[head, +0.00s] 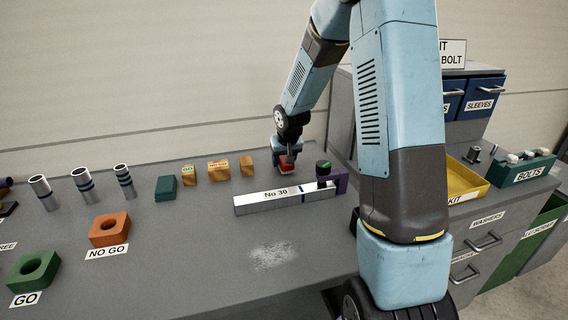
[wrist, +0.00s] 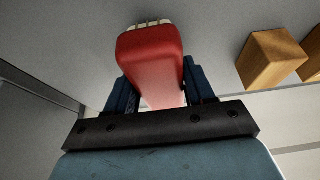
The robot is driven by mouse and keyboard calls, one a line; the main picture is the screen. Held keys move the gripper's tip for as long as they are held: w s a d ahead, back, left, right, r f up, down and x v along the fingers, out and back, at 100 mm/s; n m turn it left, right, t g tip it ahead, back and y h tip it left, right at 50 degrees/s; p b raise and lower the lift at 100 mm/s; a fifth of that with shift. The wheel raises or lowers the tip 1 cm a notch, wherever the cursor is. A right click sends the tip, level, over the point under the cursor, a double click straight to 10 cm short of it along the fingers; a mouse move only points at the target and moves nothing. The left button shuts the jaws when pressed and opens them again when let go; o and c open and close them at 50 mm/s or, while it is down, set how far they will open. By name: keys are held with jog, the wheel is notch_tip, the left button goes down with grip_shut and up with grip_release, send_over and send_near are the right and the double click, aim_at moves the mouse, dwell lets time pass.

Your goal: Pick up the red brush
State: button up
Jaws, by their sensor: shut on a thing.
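The red brush (wrist: 150,65) is between the two fingers of my gripper (wrist: 158,88) in the wrist view. It has a red body and a row of pale bristles at its far end. In the head view my gripper (head: 286,161) is shut on the red brush (head: 286,171), low over the back of the grey bench, behind the bar marked No 30. The fingers hide part of the brush's sides. I cannot tell whether the brush touches the bench top.
Wooden blocks (head: 219,172) and a green block (head: 166,188) stand to the left. A yellow tray (head: 462,180) is at the right.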

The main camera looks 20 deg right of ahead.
jog(key=v, duration=0.3)
jog(key=s+v, duration=0.1)
jog(key=v, duration=0.6)
jog(key=shift+s+f, duration=0.2)
jog(key=shift+s, duration=0.2)
jog(key=s+r, duration=0.3)
jog(key=s, duration=0.5)
jog(key=shift+s+r, duration=0.25)
jog(key=shift+s, duration=0.05)
